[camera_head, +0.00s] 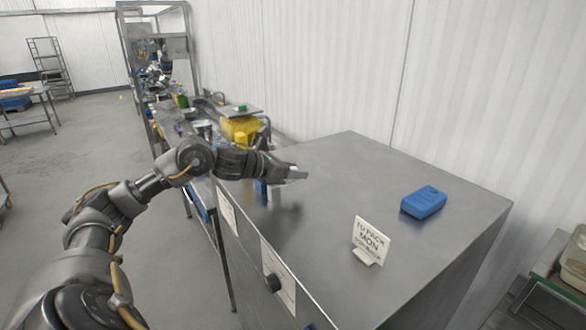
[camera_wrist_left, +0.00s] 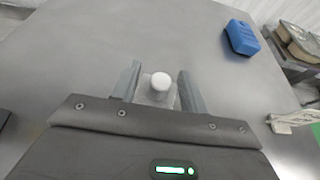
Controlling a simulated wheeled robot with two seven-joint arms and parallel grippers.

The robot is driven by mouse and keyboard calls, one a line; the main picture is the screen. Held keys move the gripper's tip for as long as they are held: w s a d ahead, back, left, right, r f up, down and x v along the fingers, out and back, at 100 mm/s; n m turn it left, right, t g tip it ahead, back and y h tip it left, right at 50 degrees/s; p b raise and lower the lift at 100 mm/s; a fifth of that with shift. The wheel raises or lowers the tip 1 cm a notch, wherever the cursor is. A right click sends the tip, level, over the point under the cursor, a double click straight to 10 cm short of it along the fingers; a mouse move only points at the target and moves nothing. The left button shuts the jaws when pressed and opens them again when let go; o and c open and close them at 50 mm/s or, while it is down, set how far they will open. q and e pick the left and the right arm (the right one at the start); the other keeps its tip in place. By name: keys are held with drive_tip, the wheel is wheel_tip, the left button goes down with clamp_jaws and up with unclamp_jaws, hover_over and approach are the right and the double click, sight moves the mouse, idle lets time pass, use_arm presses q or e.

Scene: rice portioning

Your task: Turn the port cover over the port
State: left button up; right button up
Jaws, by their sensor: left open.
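My left gripper (camera_head: 293,174) reaches over the left part of the steel cabinet top (camera_head: 320,215). In the left wrist view its two fingers (camera_wrist_left: 159,71) are apart. A round white cap (camera_wrist_left: 161,81) on a pale, translucent square piece (camera_wrist_left: 155,97) shows between them. I cannot tell whether the fingers touch it. The gripper hides this piece in the head view. I cannot tell for certain which part is the port cover or where the port is. My right gripper is not in view.
A blue block (camera_head: 424,201) and a white standing sign (camera_head: 370,240) are on the cabinet top at the right. A yellow container (camera_head: 239,129) and other items crowd the bench behind. The middle of the top is clear. A wall borders the back right.

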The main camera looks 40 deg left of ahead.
use_arm(q)
drive_tip(key=shift+c, duration=0.2)
clamp_jaws()
